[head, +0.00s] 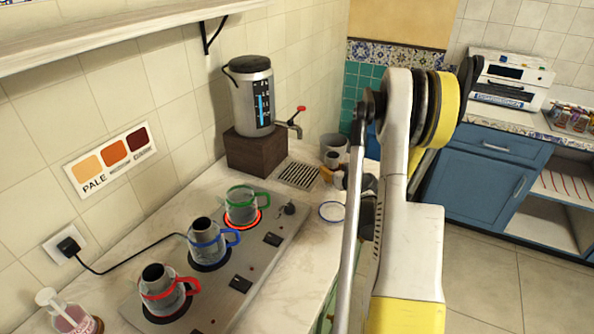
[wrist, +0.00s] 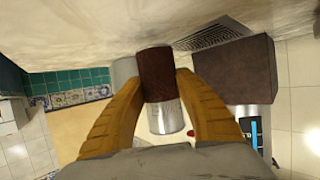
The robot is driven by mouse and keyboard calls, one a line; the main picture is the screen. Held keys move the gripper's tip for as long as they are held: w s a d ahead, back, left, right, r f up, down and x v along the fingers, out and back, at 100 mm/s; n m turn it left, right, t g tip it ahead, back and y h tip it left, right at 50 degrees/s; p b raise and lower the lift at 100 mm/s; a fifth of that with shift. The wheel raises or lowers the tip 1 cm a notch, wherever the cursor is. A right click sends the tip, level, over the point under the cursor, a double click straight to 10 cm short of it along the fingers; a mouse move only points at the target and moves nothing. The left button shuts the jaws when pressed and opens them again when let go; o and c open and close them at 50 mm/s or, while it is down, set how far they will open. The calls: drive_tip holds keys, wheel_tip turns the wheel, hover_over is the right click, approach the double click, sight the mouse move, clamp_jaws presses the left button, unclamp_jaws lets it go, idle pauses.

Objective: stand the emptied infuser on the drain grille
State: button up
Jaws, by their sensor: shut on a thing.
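My gripper (wrist: 160,105) is shut on the infuser (wrist: 158,85), a small cylinder with a dark brown body and a bright metal end. The orange fingers press it from both sides. The wrist picture is upside down. In the head view the infuser (head: 332,158) shows small, partly hidden by my gripper (head: 335,175), to the right of the drain grille (head: 298,174). The grille lies bare on the counter in front of the samovar's tap, and shows in the wrist view (wrist: 214,34) beside the infuser, apart from it. I cannot tell the infuser's height above the counter.
The samovar (head: 252,98) stands on a dark wooden block (head: 254,150), its red-handled tap (head: 292,124) over the grille. A grey canister (head: 334,142) is behind the infuser. A blue-rimmed saucer (head: 331,212) lies nearer. Glass pots with red, blue and green bands stand on the hotplate (head: 226,290).

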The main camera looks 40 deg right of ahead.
drive_tip(key=w+a, duration=0.1)
drive_tip(key=w, duration=0.1)
drive_tip(key=w+a, duration=0.1)
drive_tip(key=w, duration=0.1)
drive_tip(key=w+a+b, duration=0.1)
drive_tip(key=w, duration=0.2)
drive_tip(key=shift+w, duration=0.1)
drive_tip(key=w, duration=0.1)
drive_tip(key=w+a+b, duration=0.1)
drive_tip(key=w+a, duration=0.1)
drive_tip(key=w, duration=0.1)
drive_tip(key=shift+w, duration=0.1)
drive_tip(key=shift+f+b, duration=0.55)
drive_tip(key=shift+f, duration=0.15)
drive_tip(key=shift+d, duration=0.1)
drive_tip(key=shift+f, duration=0.2)
drive_tip(key=o, duration=1.1)
drive_tip(key=shift+r, duration=0.1)
